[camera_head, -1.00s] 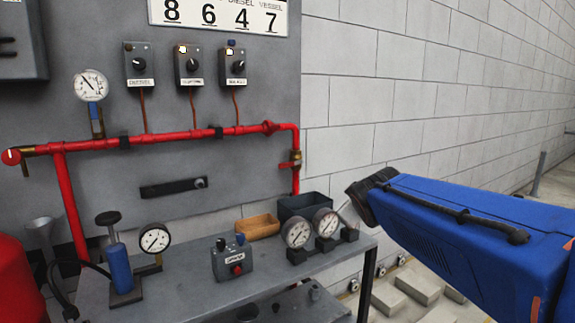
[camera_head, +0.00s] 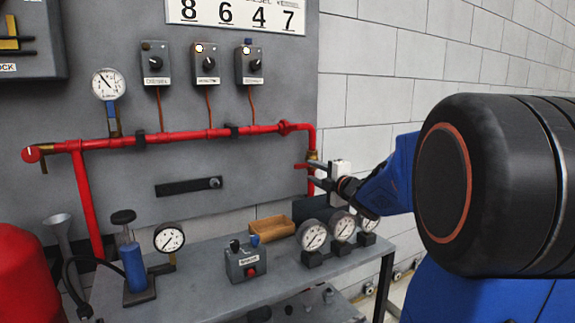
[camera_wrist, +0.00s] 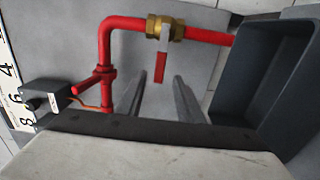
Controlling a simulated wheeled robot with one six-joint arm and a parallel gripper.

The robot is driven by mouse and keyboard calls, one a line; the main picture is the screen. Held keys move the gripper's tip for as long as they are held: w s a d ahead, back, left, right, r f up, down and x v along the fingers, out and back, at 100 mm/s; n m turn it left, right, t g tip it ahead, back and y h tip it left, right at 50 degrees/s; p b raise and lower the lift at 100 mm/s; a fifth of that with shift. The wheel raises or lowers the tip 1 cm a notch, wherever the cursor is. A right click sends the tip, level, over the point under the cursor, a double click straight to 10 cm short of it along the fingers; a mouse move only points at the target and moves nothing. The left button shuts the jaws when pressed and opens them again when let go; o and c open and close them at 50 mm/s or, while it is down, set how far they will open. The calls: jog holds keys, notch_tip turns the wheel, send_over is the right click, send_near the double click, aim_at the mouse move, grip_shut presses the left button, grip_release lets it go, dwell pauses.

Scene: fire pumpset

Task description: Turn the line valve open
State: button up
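The line valve is a brass body (camera_wrist: 165,27) on the red pipe, with a red lever handle (camera_wrist: 160,68) set across the pipe. In the head view the brass valve (camera_head: 313,157) is on the vertical pipe at the right end of the panel, and its red lever (camera_head: 301,166) points left. My gripper (camera_head: 316,175) is beside the valve, partly hiding the pipe. In the wrist view my gripper (camera_wrist: 159,77) is open, with the lever's end showing between its two fingertips. I see no contact with the lever.
A dark bin (camera_wrist: 270,80) is close to the right of my fingers in the wrist view. Switch boxes (camera_head: 249,66) hang above the pipe.

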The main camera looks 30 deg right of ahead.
jog(key=w, duration=1.2)
grip_shut()
